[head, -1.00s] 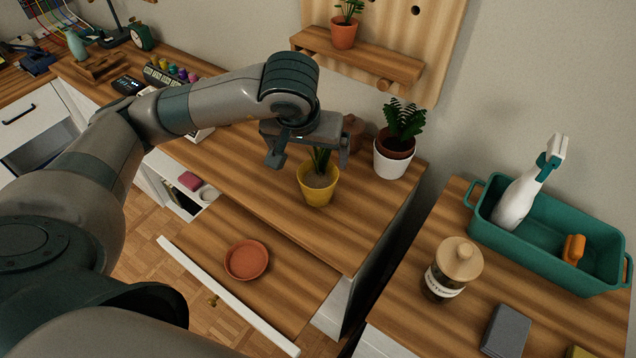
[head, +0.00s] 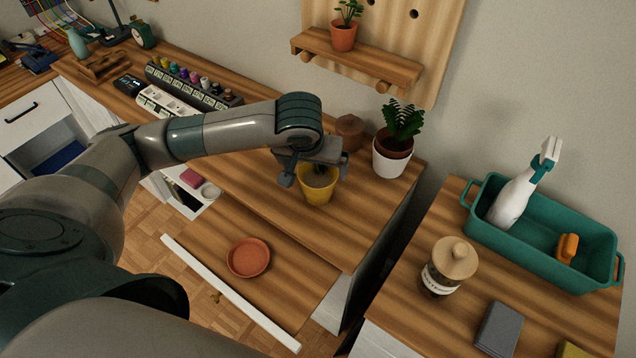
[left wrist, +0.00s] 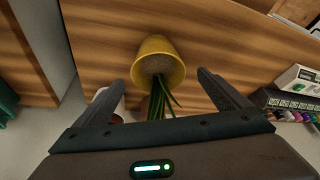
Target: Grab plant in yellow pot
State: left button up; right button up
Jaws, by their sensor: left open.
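The yellow pot (head: 318,189) stands upright on the wooden desk top, near its front edge, with brown soil inside. Its plant is mostly hidden behind my gripper in the head view; the left wrist view shows long green leaves (left wrist: 163,100) rising from the yellow pot (left wrist: 158,62). My left gripper (head: 312,180) is open, low over the pot. In the left wrist view my left gripper (left wrist: 160,88) has one finger to each side of the plant, with gaps on both sides. My right gripper is not in view.
A white pot with a fern (head: 392,160) stands right of the yellow pot, and a brown lidded jar (head: 350,128) behind it. A terracotta saucer (head: 248,258) lies on the lower pulled-out surface. A shelf (head: 355,62) with another plant hangs above.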

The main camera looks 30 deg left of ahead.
aim_at(318, 177)
pick_arm(q)
jog(key=shift+w+f+p, duration=0.15)
jog(key=shift+f+p, duration=0.3)
jog(key=shift+f, duration=0.05)
jog(key=p+x, duration=0.1)
jog(key=x, duration=0.2)
jog(key=shift+d, duration=0.15)
jog(key=shift+w+f+p, duration=0.15)
jog(key=shift+f+p, duration=0.15)
jog(key=shift+f, duration=0.2)
jog(key=shift+r, duration=0.1)
jog(key=c, duration=1.6)
jog(key=shift+r, duration=0.15)
